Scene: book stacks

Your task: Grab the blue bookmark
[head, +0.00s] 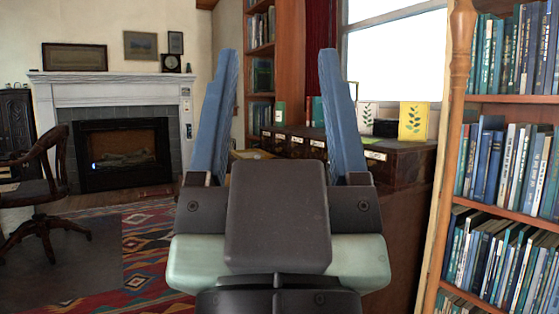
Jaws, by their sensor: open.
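I cannot make out a blue bookmark anywhere in this view. My gripper and wrist hide part of the dark wooden cabinet and the floor behind them.
A dark drawer cabinet (405,160) stands behind my gripper, bearing a yellow leaf-print card (414,121) and a white one (367,115). A full bookshelf (512,218) is close on the right. A chair (42,190), fireplace (125,152) and patterned rug (155,240) are left.

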